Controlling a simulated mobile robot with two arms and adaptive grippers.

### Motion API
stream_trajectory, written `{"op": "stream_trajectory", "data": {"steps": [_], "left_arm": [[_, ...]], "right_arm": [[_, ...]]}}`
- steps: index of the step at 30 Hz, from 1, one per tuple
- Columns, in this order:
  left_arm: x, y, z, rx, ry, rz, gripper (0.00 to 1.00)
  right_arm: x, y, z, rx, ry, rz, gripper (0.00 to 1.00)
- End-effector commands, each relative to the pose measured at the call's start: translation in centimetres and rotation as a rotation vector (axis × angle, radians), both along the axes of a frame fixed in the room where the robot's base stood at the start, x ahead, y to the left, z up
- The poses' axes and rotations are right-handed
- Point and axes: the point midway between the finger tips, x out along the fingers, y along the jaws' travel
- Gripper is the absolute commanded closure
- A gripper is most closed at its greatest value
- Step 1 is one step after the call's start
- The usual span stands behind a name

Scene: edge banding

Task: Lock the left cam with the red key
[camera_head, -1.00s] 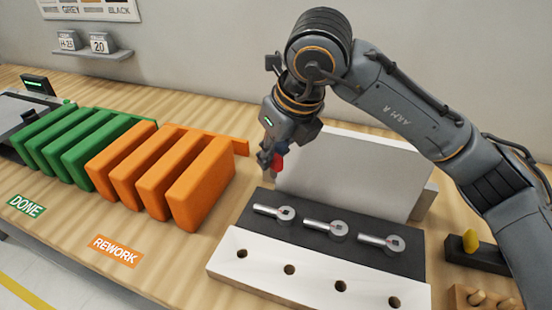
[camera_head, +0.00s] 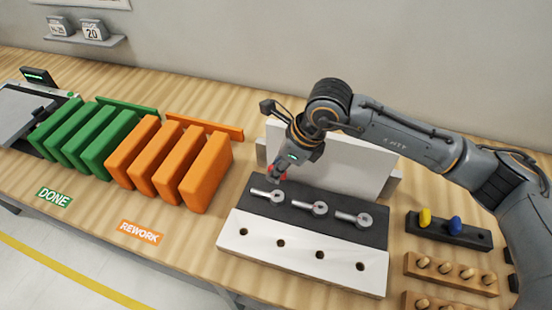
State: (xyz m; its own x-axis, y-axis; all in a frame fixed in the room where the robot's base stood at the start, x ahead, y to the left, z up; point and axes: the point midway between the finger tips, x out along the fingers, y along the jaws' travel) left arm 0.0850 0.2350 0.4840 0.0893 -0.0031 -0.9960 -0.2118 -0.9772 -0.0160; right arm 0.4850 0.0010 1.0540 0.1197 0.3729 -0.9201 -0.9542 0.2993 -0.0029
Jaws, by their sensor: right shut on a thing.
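My right gripper (camera_head: 284,172) is shut on the red key (camera_head: 272,176) and points down just above the left cam. The left cam (camera_head: 268,195) is a silver round piece with a rod, on the dark block (camera_head: 335,233). The key's lower end is close to the cam's round head. I cannot tell whether it touches or sits in it. The middle cam (camera_head: 312,208) and right cam (camera_head: 355,218) lie to its right in a row. My left gripper is not in view.
A white panel with holes (camera_head: 300,256) lies in front of the block, and a white upright board (camera_head: 350,165) stands behind. A dark holder (camera_head: 470,237) with yellow (camera_head: 425,217) and blue (camera_head: 455,225) keys is at right. Orange racks (camera_head: 205,173) stand at left.

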Motion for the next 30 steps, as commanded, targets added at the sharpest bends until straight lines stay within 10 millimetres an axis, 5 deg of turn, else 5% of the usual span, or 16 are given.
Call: {"op": "stream_trajectory", "data": {"steps": [15,30], "left_arm": [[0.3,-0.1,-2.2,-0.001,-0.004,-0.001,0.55],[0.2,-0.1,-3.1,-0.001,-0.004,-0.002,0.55]], "right_arm": [[0.0,0.0,-4.8,-0.001,0.0,-0.001,1.0],[0.0,0.0,-5.3,-0.001,0.0,-0.002,1.0]]}}
